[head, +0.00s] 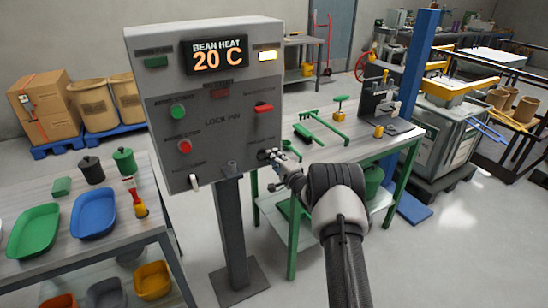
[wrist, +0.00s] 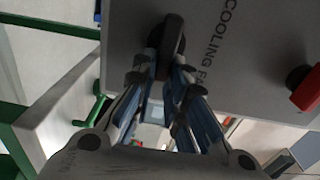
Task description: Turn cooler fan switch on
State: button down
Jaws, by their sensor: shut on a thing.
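The grey control panel (head: 215,105) stands on a post in the middle of the head view. The cooling fan switch is a dark knob at the panel's lower right, under its label; it shows in the wrist view (wrist: 173,32) beside the text "COOLING FA". My gripper (head: 270,157) reaches it from the right. In the wrist view my gripper (wrist: 161,70) has its two fingers on either side of the knob's near end, shut on it. The fingers hide part of the knob, and in the head view the hand largely covers it.
The panel also carries a red switch (head: 264,107), a green button (head: 178,112), a red button (head: 184,146) and a white lever (head: 194,183). A display (head: 214,54) reads "BEAN HEAT 20 C". A green-legged table (head: 345,145) stands close behind my arm.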

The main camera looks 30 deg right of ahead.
dwell(0.4)
jog(key=c, duration=1.6)
grip_release()
jog(key=s, duration=1.2)
jog(key=shift+d, duration=0.2)
